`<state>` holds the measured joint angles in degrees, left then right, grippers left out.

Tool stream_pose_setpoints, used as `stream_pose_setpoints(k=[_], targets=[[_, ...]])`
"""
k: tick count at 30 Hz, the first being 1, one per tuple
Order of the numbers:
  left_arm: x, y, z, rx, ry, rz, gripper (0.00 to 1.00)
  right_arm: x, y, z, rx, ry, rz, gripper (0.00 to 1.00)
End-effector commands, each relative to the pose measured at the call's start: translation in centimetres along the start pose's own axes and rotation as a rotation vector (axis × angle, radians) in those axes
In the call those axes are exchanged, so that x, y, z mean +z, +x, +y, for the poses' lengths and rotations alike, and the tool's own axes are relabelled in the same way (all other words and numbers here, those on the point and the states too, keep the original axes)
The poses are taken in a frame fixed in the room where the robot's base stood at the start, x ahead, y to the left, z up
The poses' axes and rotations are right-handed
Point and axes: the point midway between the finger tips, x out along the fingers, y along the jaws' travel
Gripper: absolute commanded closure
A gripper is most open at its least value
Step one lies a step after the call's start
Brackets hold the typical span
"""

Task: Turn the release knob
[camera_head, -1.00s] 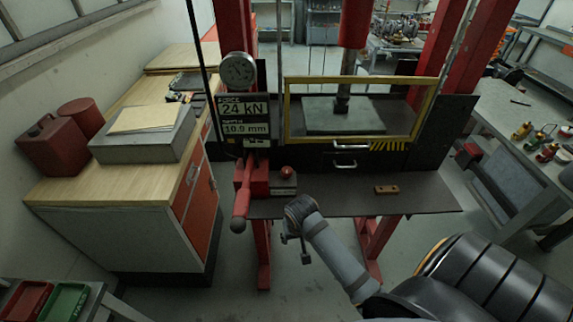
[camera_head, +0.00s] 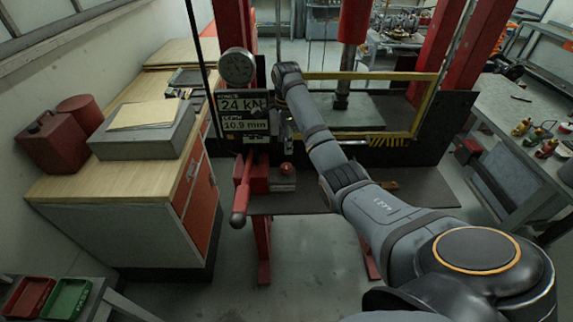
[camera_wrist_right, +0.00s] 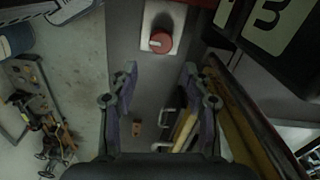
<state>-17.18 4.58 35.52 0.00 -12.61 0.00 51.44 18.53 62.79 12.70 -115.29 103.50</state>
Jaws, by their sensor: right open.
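The release knob (camera_head: 287,169) is a small red round knob on a grey block (camera_head: 284,184) at the left of the press's front shelf. In the right wrist view the red knob (camera_wrist_right: 161,42) sits on a pale plate, beyond and between the fingertips. My right gripper (camera_head: 284,130) hangs down above the knob, in front of the press. In the wrist view its two fingers (camera_wrist_right: 160,70) are spread apart with nothing between them. The gripper is apart from the knob. My left gripper is in neither view.
A red lever (camera_head: 241,195) stands left of the knob. The force display (camera_head: 243,112) and round gauge (camera_head: 237,67) are close left of my gripper. A yellow-framed guard (camera_head: 425,105) is behind my arm.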

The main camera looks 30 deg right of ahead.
Motion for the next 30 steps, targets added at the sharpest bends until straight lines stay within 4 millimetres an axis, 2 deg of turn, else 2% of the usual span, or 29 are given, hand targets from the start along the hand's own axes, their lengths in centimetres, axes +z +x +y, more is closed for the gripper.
stream_pose_setpoints(k=[9,10,13,19,27,28,30], targets=[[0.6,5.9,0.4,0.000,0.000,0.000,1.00,0.0,6.6,0.0,-0.002,-0.003,0.000,0.52],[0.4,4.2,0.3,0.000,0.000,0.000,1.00,0.0,6.0,0.1,0.002,-0.003,0.001,0.52],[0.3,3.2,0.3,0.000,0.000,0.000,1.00,0.0,7.8,0.1,0.002,-0.003,0.002,0.52],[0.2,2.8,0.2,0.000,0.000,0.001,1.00,0.0,10.0,0.0,-0.001,-0.004,0.001,0.52],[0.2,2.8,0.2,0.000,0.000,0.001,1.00,0.0,10.4,0.0,-0.002,-0.004,0.000,0.52],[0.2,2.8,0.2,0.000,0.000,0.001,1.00,0.0,10.4,0.0,-0.002,-0.004,0.000,0.53],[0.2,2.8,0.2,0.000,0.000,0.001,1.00,0.0,10.4,0.0,-0.002,-0.004,0.000,0.62]])
